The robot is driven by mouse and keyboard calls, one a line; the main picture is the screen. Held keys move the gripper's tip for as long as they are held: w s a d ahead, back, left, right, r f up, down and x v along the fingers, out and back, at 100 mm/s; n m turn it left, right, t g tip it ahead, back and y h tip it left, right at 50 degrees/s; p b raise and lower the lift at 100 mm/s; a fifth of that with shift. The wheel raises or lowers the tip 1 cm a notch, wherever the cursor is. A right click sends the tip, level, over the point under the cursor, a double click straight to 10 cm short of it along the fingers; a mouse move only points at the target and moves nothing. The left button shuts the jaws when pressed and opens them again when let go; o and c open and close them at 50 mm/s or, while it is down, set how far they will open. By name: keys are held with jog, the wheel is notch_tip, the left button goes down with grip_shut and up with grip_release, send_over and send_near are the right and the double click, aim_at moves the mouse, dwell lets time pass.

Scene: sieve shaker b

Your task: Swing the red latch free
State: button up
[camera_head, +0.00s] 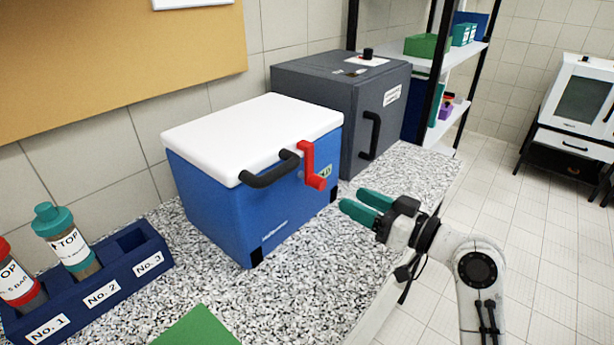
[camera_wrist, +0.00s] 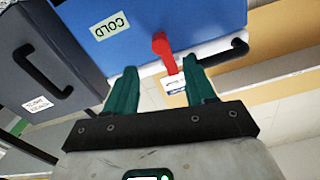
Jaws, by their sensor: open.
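The red latch (camera_head: 309,165) is on the front of a blue box (camera_head: 245,215) with a white lid (camera_head: 255,128). It hangs down from the lid edge, and its lower end sticks outward. A black handle (camera_head: 270,172) is to its left. My gripper (camera_head: 352,206), with green fingers, is open and empty, to the lower right of the latch and apart from it. In the wrist view the red latch (camera_wrist: 164,52) shows beyond and between the open fingertips of my gripper (camera_wrist: 160,80). A COLD label (camera_wrist: 110,26) is beside it on the blue front.
A dark grey cabinet (camera_head: 320,95) with a black handle stands behind the blue box. A dark blue rack (camera_head: 130,275) with two bottles is at left. A green flat thing (camera_head: 198,328) lies at the front of the speckled counter (camera_head: 300,280).

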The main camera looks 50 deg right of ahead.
aim_at(324, 185)
jog(key=w+p, duration=0.1)
jog(key=w, duration=0.4)
jog(key=w+p, duration=0.1)
jog(key=w, duration=0.4)
jog(key=shift+w+a, duration=0.2)
jog(key=shift+w, duration=0.05)
jog(key=shift+c, duration=0.3)
grip_shut()
